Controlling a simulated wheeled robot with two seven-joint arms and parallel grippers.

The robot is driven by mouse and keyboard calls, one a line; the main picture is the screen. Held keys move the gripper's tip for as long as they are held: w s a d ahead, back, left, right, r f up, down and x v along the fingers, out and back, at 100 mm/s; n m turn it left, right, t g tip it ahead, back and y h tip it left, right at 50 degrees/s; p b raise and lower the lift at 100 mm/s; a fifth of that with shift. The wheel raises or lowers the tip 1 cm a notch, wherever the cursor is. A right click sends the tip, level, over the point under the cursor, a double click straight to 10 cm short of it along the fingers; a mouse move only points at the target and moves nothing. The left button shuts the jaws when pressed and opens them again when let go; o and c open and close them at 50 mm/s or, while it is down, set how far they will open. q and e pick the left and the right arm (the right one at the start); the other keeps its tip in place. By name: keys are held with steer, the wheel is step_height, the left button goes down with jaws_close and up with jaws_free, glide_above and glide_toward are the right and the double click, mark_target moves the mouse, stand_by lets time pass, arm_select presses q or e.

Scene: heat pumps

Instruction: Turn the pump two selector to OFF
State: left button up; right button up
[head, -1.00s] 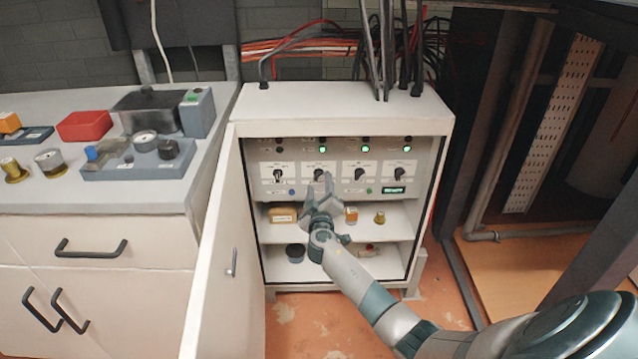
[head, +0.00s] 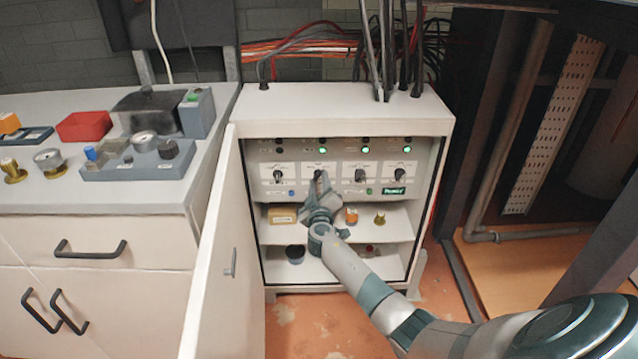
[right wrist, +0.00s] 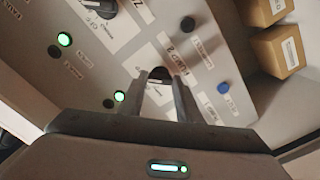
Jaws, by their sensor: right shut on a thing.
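The control panel (head: 341,188) sits inside the open white cabinet, with a row of dark selector knobs. The pump two selector (right wrist: 160,73) is second from the left, its label beside it in the right wrist view. My right gripper (head: 320,174) reaches up to it from below, and its fingers are shut on the knob, hiding most of it. The lamp above pump two (head: 323,150) glows green. The knob's exact pointing direction is hidden. My left gripper is not in view.
The pump one selector (head: 278,176) and pump three selector (head: 360,175) stand close on either side. The cabinet door (head: 222,250) hangs open at the left. Shelves below hold small boxes and parts. A workbench (head: 110,225) stands left.

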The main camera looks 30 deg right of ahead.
steer(key=shift+n, duration=0.3)
steer(key=n, duration=0.5)
steer(key=shift+n, duration=1.6)
steer(key=o, duration=1)
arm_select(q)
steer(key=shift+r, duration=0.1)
arm_select(e)
steer(key=shift+o, duration=0.2)
